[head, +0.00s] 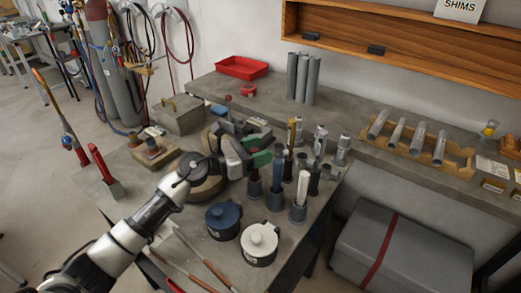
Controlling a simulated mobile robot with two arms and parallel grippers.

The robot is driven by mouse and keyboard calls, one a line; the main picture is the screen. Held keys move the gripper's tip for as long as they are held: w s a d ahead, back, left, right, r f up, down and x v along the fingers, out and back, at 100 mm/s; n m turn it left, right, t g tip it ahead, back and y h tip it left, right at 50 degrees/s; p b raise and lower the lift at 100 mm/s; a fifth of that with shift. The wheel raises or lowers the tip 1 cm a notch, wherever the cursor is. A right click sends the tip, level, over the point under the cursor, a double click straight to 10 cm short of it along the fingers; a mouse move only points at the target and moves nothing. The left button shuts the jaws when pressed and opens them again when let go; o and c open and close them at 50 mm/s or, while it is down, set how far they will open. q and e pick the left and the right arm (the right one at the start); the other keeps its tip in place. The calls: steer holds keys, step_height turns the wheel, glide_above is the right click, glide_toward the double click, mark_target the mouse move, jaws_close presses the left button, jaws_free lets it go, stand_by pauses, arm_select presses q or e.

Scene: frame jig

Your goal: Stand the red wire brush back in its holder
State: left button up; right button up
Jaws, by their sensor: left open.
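My left gripper (258,151) reaches in over the middle of the near bench, its jaws open toward the upright holders. I see nothing clearly held between them. A red-handled tool (102,163) with a flat grey end (116,189) stands tilted at the bench's left edge, well left of the gripper; I cannot tell for sure that it is the wire brush. A dark cup holder (254,189) with a reddish part stands just below the jaws, its top partly hidden. My right gripper is not seen.
A blue-lidded pot (222,219) and a white-lidded pot (260,241) stand in front of the holders. Grey tubes (303,78) and a red tray (241,68) are on the back bench. A grey case (400,262) sits right.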

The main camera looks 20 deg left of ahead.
arm_select(q)
steer(key=b+v, duration=0.2)
steer(key=v, duration=0.8)
steer(key=shift+b, duration=0.35)
